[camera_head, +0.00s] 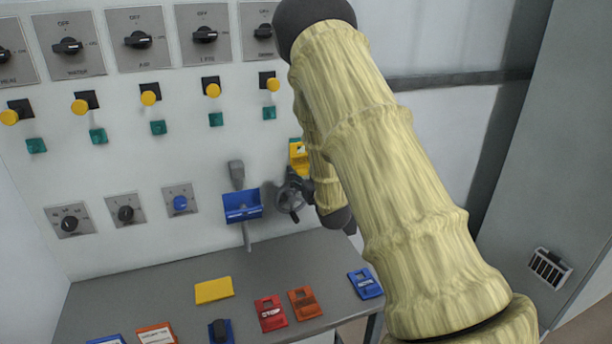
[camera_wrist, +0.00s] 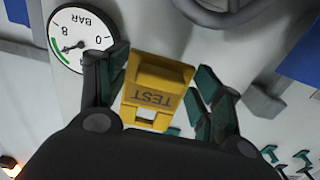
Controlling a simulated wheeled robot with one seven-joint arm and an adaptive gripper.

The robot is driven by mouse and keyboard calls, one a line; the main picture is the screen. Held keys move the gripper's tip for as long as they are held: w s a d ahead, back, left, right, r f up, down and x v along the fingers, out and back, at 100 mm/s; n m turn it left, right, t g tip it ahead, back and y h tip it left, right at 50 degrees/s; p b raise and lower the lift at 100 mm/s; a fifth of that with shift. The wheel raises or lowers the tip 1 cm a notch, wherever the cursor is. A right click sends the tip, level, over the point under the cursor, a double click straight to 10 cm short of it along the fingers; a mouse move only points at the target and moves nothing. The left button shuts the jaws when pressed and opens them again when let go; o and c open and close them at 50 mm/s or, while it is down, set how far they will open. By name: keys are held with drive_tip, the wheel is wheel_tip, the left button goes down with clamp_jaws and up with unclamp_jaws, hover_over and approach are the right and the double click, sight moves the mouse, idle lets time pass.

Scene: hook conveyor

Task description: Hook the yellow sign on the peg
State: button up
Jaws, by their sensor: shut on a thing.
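The yellow sign (camera_wrist: 158,80), marked TEST, sits between the fingers of my gripper (camera_wrist: 162,64) in the wrist view, where its lettering is upside down. My gripper is shut on it and holds it in front of the white panel. In the head view the sign (camera_head: 299,158) shows just left of my arm, which hides most of the gripper. I cannot make out the peg clearly in either view. Whether the sign touches anything behind it cannot be told.
A dark handwheel (camera_head: 290,197) is below the sign. A blue holder (camera_head: 242,207) and grey fitting (camera_head: 236,175) are to its left. A gauge (camera_wrist: 80,40) shows in the wrist view. Red (camera_head: 270,314), orange (camera_head: 304,303) and blue (camera_head: 365,284) signs lie on the grey table (camera_head: 160,285).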

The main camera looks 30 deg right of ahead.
drive_tip(key=shift+x, duration=1.5)
drive_tip(key=shift+w+d+f+b, duration=0.15)
drive_tip(key=shift+w+f+b, duration=0.35)
drive_tip(key=shift+w, duration=0.15)
drive_tip(key=o, duration=1.1)
drive_tip(key=v, duration=1.2)
